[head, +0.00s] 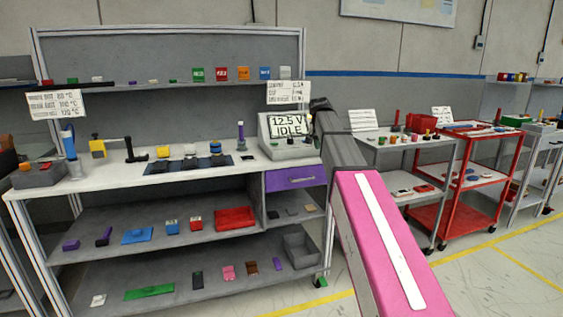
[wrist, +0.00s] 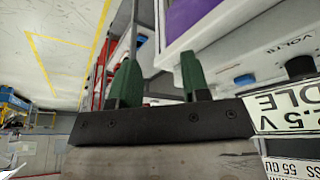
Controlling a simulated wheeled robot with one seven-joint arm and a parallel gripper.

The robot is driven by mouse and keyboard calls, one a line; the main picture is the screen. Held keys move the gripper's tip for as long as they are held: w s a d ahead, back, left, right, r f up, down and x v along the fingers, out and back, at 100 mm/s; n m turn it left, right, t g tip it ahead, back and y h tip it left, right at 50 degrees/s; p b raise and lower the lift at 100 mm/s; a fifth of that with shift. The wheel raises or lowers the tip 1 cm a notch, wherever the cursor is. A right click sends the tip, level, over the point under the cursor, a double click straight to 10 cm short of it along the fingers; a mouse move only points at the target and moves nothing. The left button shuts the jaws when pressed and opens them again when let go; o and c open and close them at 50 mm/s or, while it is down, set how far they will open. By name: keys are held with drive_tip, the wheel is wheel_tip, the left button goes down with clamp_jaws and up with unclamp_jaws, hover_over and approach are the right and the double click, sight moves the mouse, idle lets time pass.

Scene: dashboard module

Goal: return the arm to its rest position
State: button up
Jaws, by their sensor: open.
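My arm, pink and dark grey, reaches from the lower right up to the bench in the head view. My gripper (wrist: 160,82) has two green fingers that stand apart with nothing between them in the wrist view. In the head view the gripper is not clearly visible behind the arm's far end. The meter (head: 286,146) reading "12.5 V IDLE" stands on the bench just left of that far end. Its display (wrist: 292,108) shows close beside the gripper at the right of the wrist view.
The workbench (head: 110,185) holds several small parts, and a purple drawer (head: 296,177) sits under the meter. A grey cart (head: 395,152) and a red cart (head: 466,211) stand to the right. Open floor (head: 500,285) lies at the lower right.

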drive_tip(key=s+f+n+g, duration=0.1)
drive_tip(key=s+f, duration=0.3)
drive_tip(key=f, duration=0.4)
drive_tip(key=s+d+f+n+y, duration=0.1)
drive_tip(key=s+f, duration=0.3)
drive_tip(key=f, duration=0.3)
drive_tip(key=s+f+n+g, duration=0.1)
drive_tip(key=s+f, duration=0.4)
drive_tip(key=f, duration=0.3)
drive_tip(key=s+f+n+g+y, duration=0.1)
drive_tip(key=s+f+n, duration=0.1)
drive_tip(key=s+f, duration=1.5)
drive_tip(key=shift+s+d+f+n, duration=0.2)
drive_tip(key=shift+s+n, duration=0.1)
drive_tip(key=shift+s, duration=0.8)
